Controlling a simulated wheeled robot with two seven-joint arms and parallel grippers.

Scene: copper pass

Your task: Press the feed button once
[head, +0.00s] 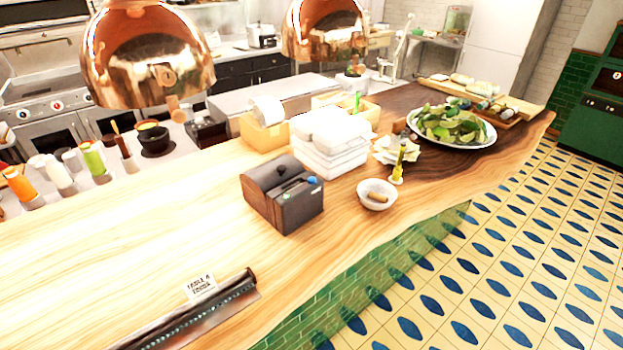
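I cannot read any label on the button. Neither of my grippers is in view, and nothing touches the printer.
White stacked boxes (330,150) stand just behind the printer, and a small white bowl (376,194) is to its right. A ticket rail (195,315) with a card lies in front. Copper lamps (147,55) hang above. The counter left of the printer is clear.

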